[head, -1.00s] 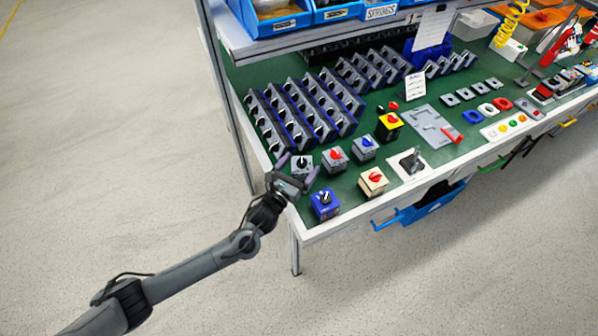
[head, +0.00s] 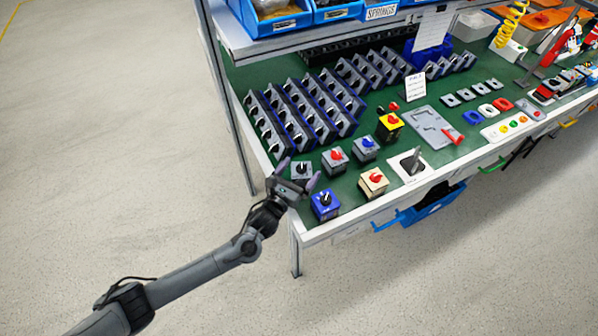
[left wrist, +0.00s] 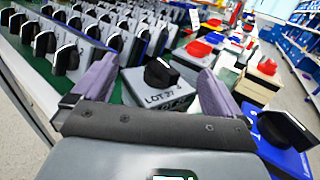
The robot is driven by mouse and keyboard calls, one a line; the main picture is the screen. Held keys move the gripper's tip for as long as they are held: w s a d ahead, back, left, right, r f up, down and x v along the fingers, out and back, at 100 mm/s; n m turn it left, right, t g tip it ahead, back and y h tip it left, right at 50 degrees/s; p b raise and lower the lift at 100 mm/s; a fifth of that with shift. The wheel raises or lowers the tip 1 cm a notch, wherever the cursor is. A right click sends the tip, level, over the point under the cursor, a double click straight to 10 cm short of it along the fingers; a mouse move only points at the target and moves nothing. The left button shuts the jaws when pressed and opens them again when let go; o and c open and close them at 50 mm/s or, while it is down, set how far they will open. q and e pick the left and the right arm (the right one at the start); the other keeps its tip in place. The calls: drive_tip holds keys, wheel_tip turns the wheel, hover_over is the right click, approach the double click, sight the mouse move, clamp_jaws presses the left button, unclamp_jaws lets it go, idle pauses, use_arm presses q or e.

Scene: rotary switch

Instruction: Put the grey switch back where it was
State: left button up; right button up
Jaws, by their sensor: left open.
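The grey switch (head: 302,170), a light grey box with a black knob, stands on the green bench top near its left front edge. In the left wrist view the grey switch (left wrist: 158,88) shows a "LOT" label and sits between and beyond the two fingers. My left gripper (head: 298,174) is open at the bench's front edge, with its fingers spread towards the switch. In the left wrist view my left gripper (left wrist: 157,72) holds nothing. The lower part of the switch is partly hidden by the gripper. My right gripper is not in view.
A blue switch box (head: 325,203) stands close on the right. A red-knob switch (head: 335,157) and a cream switch (head: 373,181) are farther right. Rows of grey switches in racks (head: 300,110) fill the area behind. A little green surface is bare between them.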

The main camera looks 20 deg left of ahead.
use_arm(q)
drive_tip(key=s+d+f+n+g+y+p, duration=0.2)
drive_tip(key=s+n+g, duration=0.5)
drive_tip(key=s+n, duration=1.35)
drive_tip(key=s+a+r+n+g, duration=0.1)
drive_tip(key=s+a+n+g, duration=0.2)
drive_tip(key=s+n, duration=0.4)
drive_tip(key=s+a+r+n+g+y, duration=0.1)
drive_tip(key=s+n+g, duration=0.3)
drive_tip(key=s+n, duration=0.4)
drive_tip(key=shift+s+a, duration=0.3)
drive_tip(key=shift+a, duration=0.6)
drive_tip(key=shift+n, duration=0.25)
wheel_tip(320, 180, up, 34)
drive_tip(key=p, duration=3.4)
drive_tip(key=shift+f, duration=0.1)
